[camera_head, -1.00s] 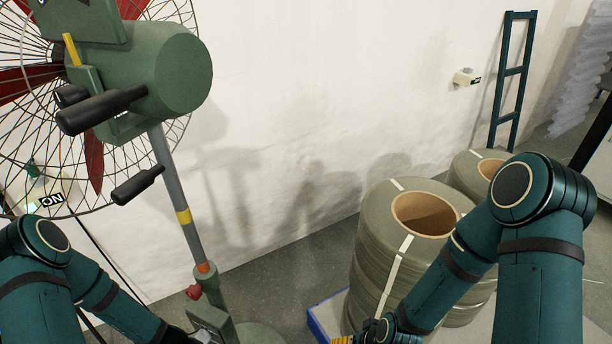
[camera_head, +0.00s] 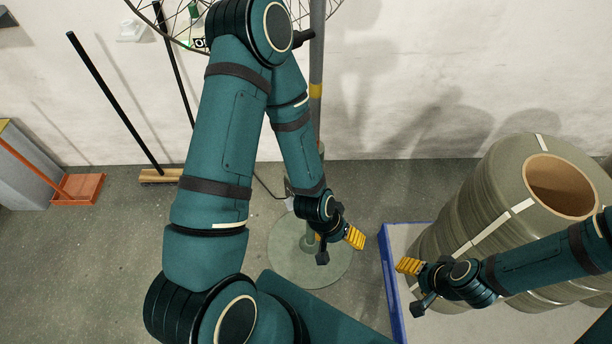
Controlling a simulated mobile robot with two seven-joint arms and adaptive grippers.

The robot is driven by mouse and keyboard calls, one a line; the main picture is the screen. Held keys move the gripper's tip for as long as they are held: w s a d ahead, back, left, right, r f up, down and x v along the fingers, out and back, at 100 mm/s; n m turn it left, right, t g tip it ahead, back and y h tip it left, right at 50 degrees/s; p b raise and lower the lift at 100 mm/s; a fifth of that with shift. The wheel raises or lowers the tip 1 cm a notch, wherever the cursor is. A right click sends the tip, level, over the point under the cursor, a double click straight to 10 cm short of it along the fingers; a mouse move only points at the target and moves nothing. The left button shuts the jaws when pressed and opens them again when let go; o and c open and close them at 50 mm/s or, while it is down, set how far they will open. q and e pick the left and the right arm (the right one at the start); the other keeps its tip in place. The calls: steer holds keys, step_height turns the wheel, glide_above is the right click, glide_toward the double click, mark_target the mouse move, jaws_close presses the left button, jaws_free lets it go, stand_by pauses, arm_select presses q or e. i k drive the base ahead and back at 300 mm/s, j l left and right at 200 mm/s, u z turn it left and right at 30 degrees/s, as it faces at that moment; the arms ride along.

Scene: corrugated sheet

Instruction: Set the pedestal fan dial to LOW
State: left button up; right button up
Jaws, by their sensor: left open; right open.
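The pedestal fan shows its grey pole (camera_head: 317,75), part of its wire cage at the top edge, and its round green base (camera_head: 325,272) on the floor. Its head is mostly out of view. I cannot see the dial; my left arm covers much of the lower pole. My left gripper (camera_head: 356,238) has yellow fingers, is open, and appears in front of the base, right of the pole line. My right gripper (camera_head: 408,266) is open and empty, pointing left, in front of the large wrapped rolls. Neither gripper visibly touches the fan.
Wrapped rolls (camera_head: 480,215) stand on a blue-edged platform (camera_head: 391,280) at the right. A broom (camera_head: 118,105) and an orange dustpan (camera_head: 80,190) are by the wall at the left. Grey floor is clear at lower left.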

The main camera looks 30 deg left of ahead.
mark_target(289, 201)
steer(key=k+u, duration=0.1)
steer(key=u, duration=0.95)
